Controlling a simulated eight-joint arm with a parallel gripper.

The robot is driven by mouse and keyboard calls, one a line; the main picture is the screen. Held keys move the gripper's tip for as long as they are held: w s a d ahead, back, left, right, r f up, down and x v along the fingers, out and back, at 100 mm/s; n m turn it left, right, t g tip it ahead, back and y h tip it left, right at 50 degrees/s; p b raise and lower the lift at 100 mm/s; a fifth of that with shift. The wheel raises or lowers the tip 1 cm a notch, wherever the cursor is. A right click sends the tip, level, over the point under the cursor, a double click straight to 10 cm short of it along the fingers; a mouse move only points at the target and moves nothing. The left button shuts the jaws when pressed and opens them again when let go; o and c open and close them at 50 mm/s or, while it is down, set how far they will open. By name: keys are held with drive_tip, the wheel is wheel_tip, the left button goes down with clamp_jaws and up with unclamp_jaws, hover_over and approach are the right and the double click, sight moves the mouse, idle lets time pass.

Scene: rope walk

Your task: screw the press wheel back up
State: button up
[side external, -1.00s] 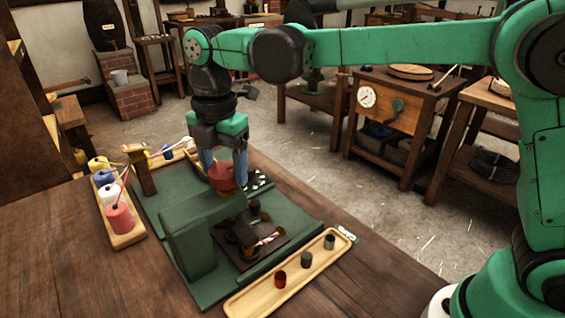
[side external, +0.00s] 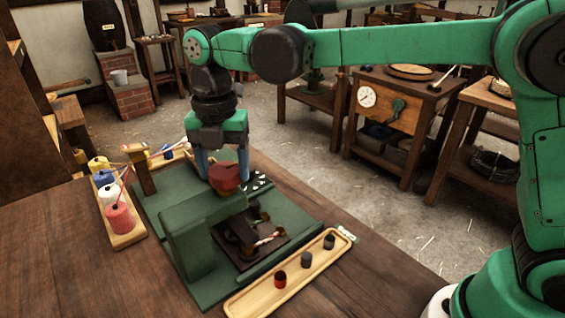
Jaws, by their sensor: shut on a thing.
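The press wheel is the red wheel (side external: 226,178) on top of the green press (side external: 200,222). My gripper (side external: 224,165) points down over the press, its blue-grey fingers on either side of the red wheel and shut on it. The press stands on a green base (side external: 150,208) on the wooden bench. Under the press arm is a dark plate (side external: 262,248) with small dark blocks and a short piece of red-and-white cord. The far side of the wheel is hidden.
A wooden tray (side external: 238,306) with one red and two dark cylinders lies in front. The bench's left front (side external: 60,270) is clear.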

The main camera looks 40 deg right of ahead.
sight(230, 168)
drive_tip(key=o, duration=1.3)
drive_tip(key=shift+r, duration=2.85)
drive_tip(key=shift+s+d+m, duration=0.1)
drive_tip(key=shift+d+m, duration=0.3)
drive_tip(key=shift+m, duration=0.1)
drive_tip(key=s+d+f+m+t, duration=0.2)
drive_tip(key=s+d+m, duration=0.1)
drive_tip(key=m, duration=0.5)
drive_tip(key=s+d+f+m+t, duration=0.2)
drive_tip(key=d+m, duration=0.4)
drive_tip(key=m, duration=0.3)
drive_tip(key=s+d+f+m+t, duration=0.3)
drive_tip(key=s+d+m, duration=0.1)
drive_tip(key=m, duration=0.5)
drive_tip(key=shift+s+d+f, duration=0.15)
drive_tip(key=shift+s+d, duration=0.2)
drive_tip(key=shift+s, duration=0.45)
